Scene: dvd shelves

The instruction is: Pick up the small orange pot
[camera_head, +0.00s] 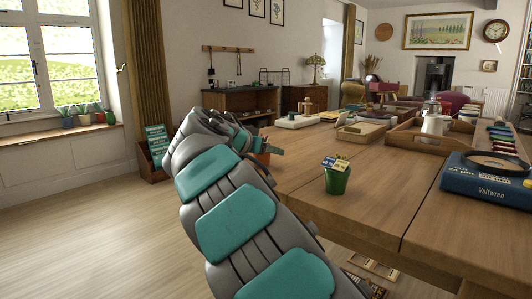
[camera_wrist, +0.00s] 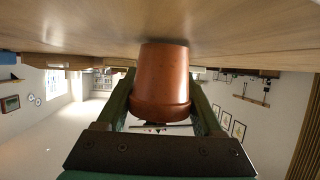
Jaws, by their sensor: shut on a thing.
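The small orange pot (camera_wrist: 163,80) fills the middle of the wrist view, between the two dark green fingers of my gripper (camera_wrist: 161,85). The fingers are shut on its sides. The wrist view is upside down, with the pot's narrow base toward the wooden table and its wider rim away from it. I cannot tell whether the base touches the table. In the head view, the pot (camera_head: 262,158) is a small orange patch at the table's left edge, mostly hidden by my gripper (camera_head: 268,149).
A green pot (camera_head: 337,179) with seed packets stands right of my arm on the wooden table (camera_head: 375,210). A wooden tray (camera_head: 408,139) with a white pitcher (camera_head: 433,122) is further back. A blue book (camera_head: 487,184) lies at right. Free floor is at left.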

